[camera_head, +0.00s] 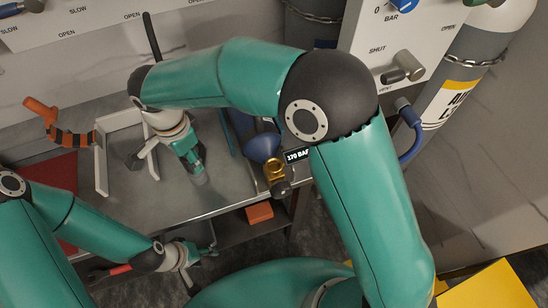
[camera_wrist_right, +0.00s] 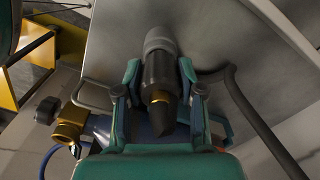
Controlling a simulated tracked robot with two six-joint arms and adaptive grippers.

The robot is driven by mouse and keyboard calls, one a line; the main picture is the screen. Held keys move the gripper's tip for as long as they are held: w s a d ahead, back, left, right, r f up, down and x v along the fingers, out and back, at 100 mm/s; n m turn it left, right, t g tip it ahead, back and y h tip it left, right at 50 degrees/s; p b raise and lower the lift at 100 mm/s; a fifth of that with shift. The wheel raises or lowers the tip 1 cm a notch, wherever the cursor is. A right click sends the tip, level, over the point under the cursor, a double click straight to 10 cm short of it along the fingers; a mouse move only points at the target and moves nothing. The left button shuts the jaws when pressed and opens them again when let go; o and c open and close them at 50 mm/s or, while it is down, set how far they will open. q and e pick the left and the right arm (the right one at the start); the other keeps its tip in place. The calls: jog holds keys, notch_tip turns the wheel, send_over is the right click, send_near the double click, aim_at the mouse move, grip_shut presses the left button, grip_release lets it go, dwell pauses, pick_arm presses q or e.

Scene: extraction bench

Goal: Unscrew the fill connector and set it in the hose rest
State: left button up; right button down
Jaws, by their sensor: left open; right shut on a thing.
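My right gripper (camera_head: 190,152) is over the left part of the metal bench. In the right wrist view the gripper (camera_wrist_right: 158,80) is shut on a dark cylindrical connector (camera_wrist_right: 158,70) with a grey end and a brass ring; its two fingers press on either side. I take this as the fill connector. A brass valve (camera_head: 275,170) with a dark knob sits at the bench's right, apart from the gripper; it also shows in the right wrist view (camera_wrist_right: 68,130). My left gripper (camera_head: 205,250) is open and low, beside the bench's front edge. I cannot identify the hose rest for certain.
A white upright bracket (camera_head: 101,165) stands left on the bench (camera_head: 215,200). An orange-and-black banded item (camera_head: 62,128) is further left. A 170 BAR display (camera_head: 298,155) is by the valve. A dark hose (camera_wrist_right: 255,115) curves past the right gripper. The bench's front middle is clear.

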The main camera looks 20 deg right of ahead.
jog(key=shift+f, duration=0.25)
jog(key=c, duration=0.6)
grip_release()
jog(key=shift+r, duration=0.1)
notch_tip(320, 180, up, 12)
jog(key=shift+f, duration=0.15)
